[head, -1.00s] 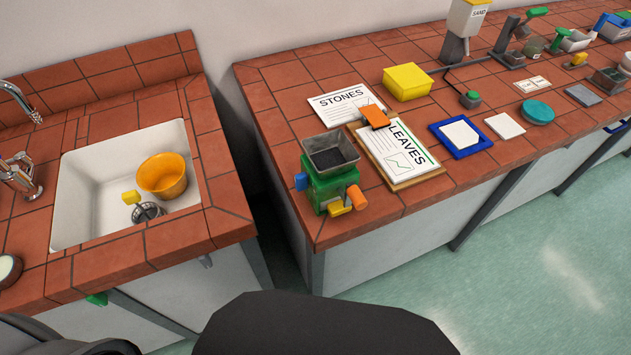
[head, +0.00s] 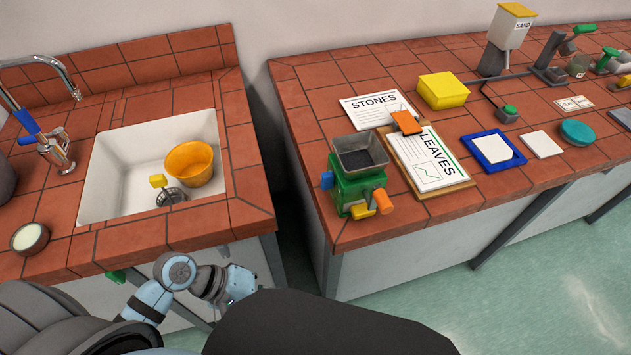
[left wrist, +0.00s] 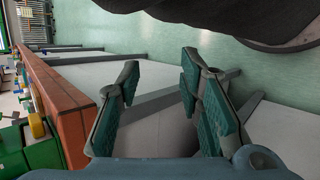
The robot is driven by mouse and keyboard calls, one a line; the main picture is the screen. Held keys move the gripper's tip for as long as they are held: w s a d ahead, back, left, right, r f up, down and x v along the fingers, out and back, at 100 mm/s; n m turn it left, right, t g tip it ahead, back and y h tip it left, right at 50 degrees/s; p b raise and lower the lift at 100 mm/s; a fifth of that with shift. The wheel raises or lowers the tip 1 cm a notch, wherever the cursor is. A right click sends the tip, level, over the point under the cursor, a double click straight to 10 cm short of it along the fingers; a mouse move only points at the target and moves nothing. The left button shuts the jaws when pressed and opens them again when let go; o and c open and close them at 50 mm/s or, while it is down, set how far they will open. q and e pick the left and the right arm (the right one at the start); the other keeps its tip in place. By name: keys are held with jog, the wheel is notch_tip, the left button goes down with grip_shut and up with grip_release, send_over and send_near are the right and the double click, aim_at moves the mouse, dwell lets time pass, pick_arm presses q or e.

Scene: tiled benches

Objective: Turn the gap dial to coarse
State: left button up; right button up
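The green mill (head: 355,188) with a dark grey hopper stands at the near left corner of the right bench in the head view. It has a blue knob (head: 327,180) on its left, an orange handle (head: 383,201) on its right and a yellow part (head: 360,211) low in front. I see no label showing which is the gap dial. My left gripper (left wrist: 159,68) is open and empty in the left wrist view, beside the bench edge. A green body (left wrist: 38,150), apparently the mill, shows at lower left there. In the head view, my left arm is low, left of the mill. My right gripper is not in view.
A clipboard marked LEAVES (head: 436,182) lies right of the mill, with a STONES sheet (head: 366,110) behind. A yellow box (head: 443,90) and a blue tray (head: 473,159) are farther right. The left bench has a sink (head: 115,180) holding an orange bowl (head: 191,165). A gap separates the benches.

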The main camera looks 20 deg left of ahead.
pick_arm(q)
jog(key=w+a+r+n+t+h, duration=0.1)
jog(key=w+a+r+n+h, duration=0.1)
jog(key=w+r+n+h, duration=0.4)
jog(key=n+t, duration=0.7)
jog(key=n, duration=0.6)
send_near(327, 181)
jog(key=f+p+x, duration=0.1)
jog(key=x, duration=0.7)
jog(key=shift+w+a+m, duration=0.15)
jog(key=shift+w+m, duration=0.15)
jog(key=shift+w, duration=0.05)
grip_shut()
